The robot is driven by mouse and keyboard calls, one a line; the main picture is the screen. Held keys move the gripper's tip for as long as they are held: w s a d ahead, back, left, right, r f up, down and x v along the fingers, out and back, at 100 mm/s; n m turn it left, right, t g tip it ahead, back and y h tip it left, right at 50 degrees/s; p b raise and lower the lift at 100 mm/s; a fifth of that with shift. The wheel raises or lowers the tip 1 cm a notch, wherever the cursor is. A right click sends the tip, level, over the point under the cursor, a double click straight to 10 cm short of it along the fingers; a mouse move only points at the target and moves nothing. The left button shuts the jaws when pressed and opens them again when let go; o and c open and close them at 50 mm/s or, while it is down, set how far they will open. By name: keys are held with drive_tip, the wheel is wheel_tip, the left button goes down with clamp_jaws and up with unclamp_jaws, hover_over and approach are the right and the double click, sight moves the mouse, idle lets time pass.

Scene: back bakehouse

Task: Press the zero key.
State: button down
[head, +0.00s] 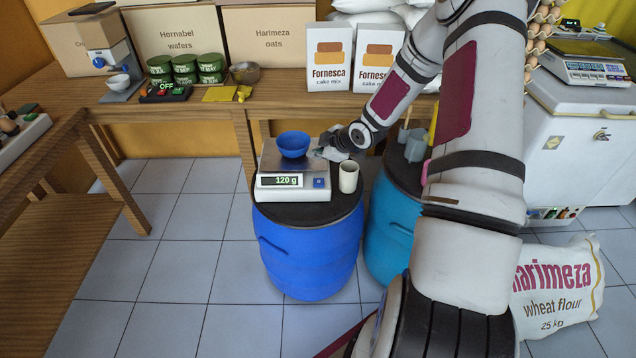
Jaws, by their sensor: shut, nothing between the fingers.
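A silver scale (273,167) stands on the dark lid of a blue barrel. Its display (281,181) reads 120 g. A small blue key (319,183) is at the right end of its front panel; its marking is too small to read, so I cannot tell if it is the zero key. A blue bowl (293,144) sits on the scale's pan. My gripper (319,153) is shut and empty, just right of the bowl, by the right rear part of the scale and behind the key in the picture. I cannot tell if it touches the scale.
A cream cup (348,177) stands on the barrel lid close to the scale's right side. A teal barrel (392,229) stands to the right, partly behind my arm. A wooden bench (210,115) with boxes and green tins (184,68) runs behind.

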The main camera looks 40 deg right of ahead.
sight(317, 183)
drive_tip(key=shift+f+b, duration=2.85)
drive_tip(key=shift+f, duration=1.1)
drive_tip(key=shift+f, duration=0.4)
drive_tip(key=shift+f+b, duration=0.5)
drive_tip(key=shift+r, duration=0.15)
drive_tip(key=shift+r+p, duration=0.75)
drive_tip(key=shift+r, duration=0.05)
drive_tip(key=shift+r+p, duration=2.05)
drive_tip(key=shift+r, duration=0.45)
